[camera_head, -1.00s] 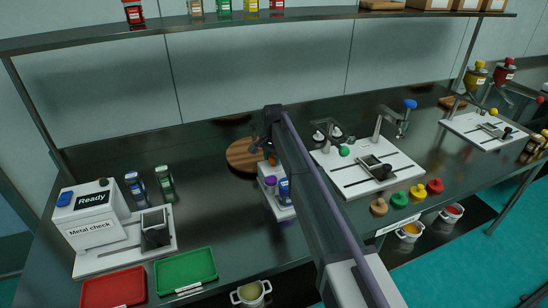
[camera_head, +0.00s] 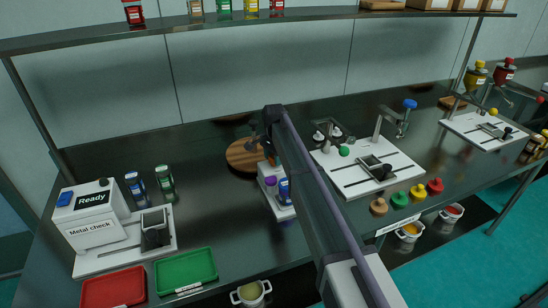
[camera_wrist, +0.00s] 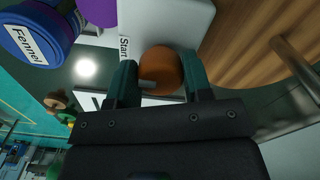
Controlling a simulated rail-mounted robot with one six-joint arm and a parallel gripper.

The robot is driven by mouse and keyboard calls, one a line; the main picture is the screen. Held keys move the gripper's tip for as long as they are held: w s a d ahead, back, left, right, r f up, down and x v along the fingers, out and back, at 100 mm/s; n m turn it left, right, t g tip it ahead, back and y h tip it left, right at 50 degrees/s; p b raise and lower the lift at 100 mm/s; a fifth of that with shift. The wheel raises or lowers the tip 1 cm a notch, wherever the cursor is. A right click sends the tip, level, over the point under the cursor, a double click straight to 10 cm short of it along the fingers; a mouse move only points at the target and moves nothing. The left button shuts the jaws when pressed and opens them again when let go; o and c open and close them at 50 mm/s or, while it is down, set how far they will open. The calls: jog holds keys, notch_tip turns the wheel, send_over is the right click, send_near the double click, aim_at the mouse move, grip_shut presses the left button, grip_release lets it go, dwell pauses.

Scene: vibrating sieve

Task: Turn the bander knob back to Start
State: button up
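The bander is the small white device (camera_head: 284,212) near the middle of the bench. In the wrist view its white body (camera_wrist: 165,18) carries a "Start" label (camera_wrist: 124,48) just left of the orange-brown knob (camera_wrist: 160,68). My gripper (camera_wrist: 160,82) has its two dark green fingers on either side of the knob, and the knob fills the gap between them. A pale mark shows low on the knob; which setting it points to is not clear. In the head view my arm hides most of the knob.
A blue-lidded jar labelled Fennel (camera_wrist: 38,42) and a purple-topped item (camera_wrist: 98,10) are close to my gripper. A round wooden board (camera_head: 240,157) lies beside the bander. The metal check machine (camera_head: 92,215) stands left, and a sieve plate (camera_head: 350,180) stands right.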

jog(key=o, duration=0.4)
notch_tip(320, 180, up, 11)
jog(key=p, duration=1.1)
jog(key=s+d+n, duration=0.3)
jog(key=s+d, duration=0.5)
jog(key=s, duration=0.4)
jog(key=s+d+n, duration=0.2)
jog(key=s+d, duration=0.6)
jog(key=s, duration=0.4)
jog(key=s+d+n, duration=0.3)
jog(key=s+d, duration=0.4)
jog(key=s, duration=0.5)
jog(key=shift+s+d+f+n, duration=0.1)
jog(key=shift+s+d+n, duration=0.2)
jog(key=shift+d, duration=0.1)
